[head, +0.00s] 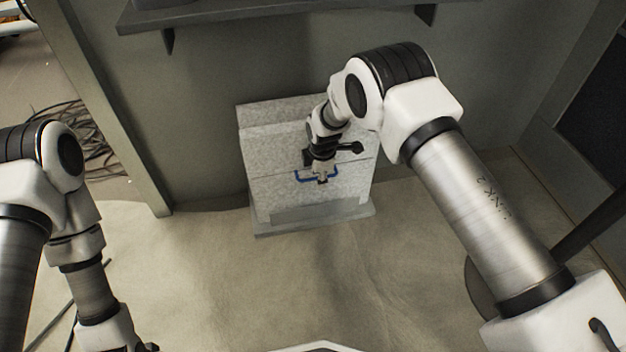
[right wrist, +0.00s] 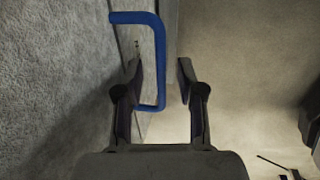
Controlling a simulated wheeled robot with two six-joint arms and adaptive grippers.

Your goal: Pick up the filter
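A grey speckled box (head: 278,146) stands against the far wall. A blue U-shaped handle (head: 298,179) is on its front; it shows large in the right wrist view (right wrist: 161,60). No separate filter can be made out; the handle may belong to it. My right gripper (head: 322,179) is at the handle. In the right wrist view its fingers (right wrist: 160,82) are apart, with one side of the handle between them and a gap to the right finger. My left gripper (head: 148,347) is mostly cut off at the bottom left.
The box rests on a grey base (head: 313,219) on a beige floor (head: 330,270). A shelf (head: 270,14) juts out above. A post (head: 110,110) stands at left, with tangled cables (head: 75,130) beyond it. The floor in front of the box is clear.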

